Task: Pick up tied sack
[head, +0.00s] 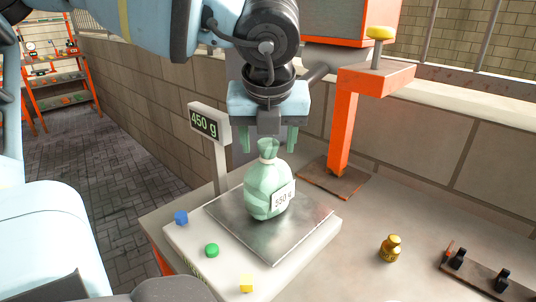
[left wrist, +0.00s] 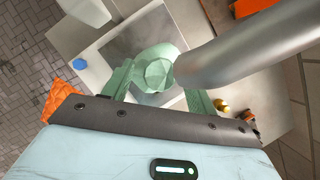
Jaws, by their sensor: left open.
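The tied sack (head: 268,187) is pale green with a gathered neck and a white tag. It stands upright on the metal plate (head: 310,217) of a scale whose display (head: 204,123) reads 450 g. My left gripper (head: 269,143) is open, pointing down, with its green fingers on either side of the sack's neck top. In the left wrist view the sack (left wrist: 155,72) lies between the two green fingers (left wrist: 158,98), with no clear contact. My right gripper is not in view.
A blue piece (head: 181,218), a green piece (head: 212,250) and a yellow piece (head: 246,284) sit on the scale's white rim. A brass weight (head: 391,248) and a dark rack (head: 485,277) stand right. An orange post (head: 342,130) rises behind the scale.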

